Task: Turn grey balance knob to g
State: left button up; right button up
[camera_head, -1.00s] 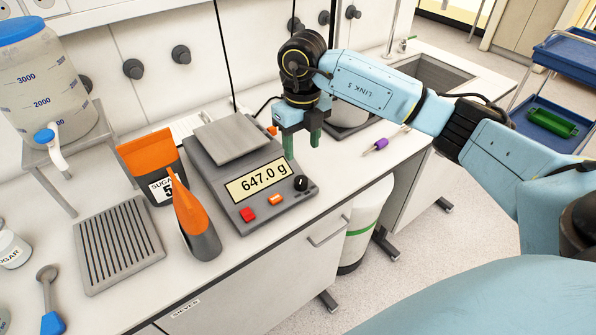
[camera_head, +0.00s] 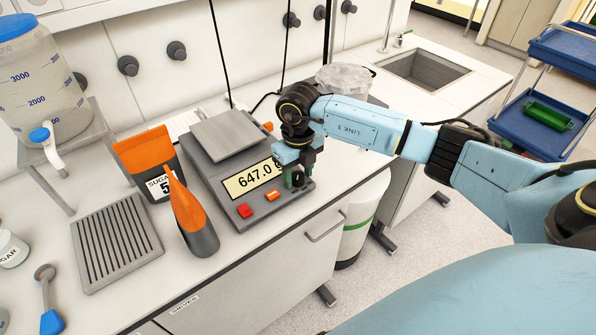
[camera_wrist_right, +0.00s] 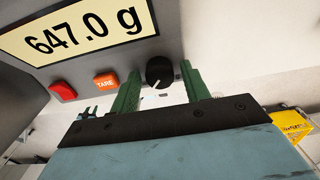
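The grey balance (camera_head: 243,213) stands on the bench with a bare weighing plate (camera_head: 225,136). Its display (camera_head: 252,180) reads 647.0; the wrist view shows 647.0 g on the display (camera_wrist_right: 77,31). The black round knob (camera_wrist_right: 159,72) with a white pointer mark sits right of the orange TARE button (camera_wrist_right: 106,80). My right gripper (camera_head: 297,179) is over the knob's corner and hides the knob in the head view. In the wrist view its green fingers (camera_wrist_right: 158,82) are open, one on each side of the knob, with visible gaps. My left gripper is not in view.
A grey ribbed tray (camera_head: 116,244) lies further left. The bench edge is close in front of the balance.

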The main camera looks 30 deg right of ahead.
jog(key=c, duration=0.8)
jog(key=shift+o, duration=0.2)
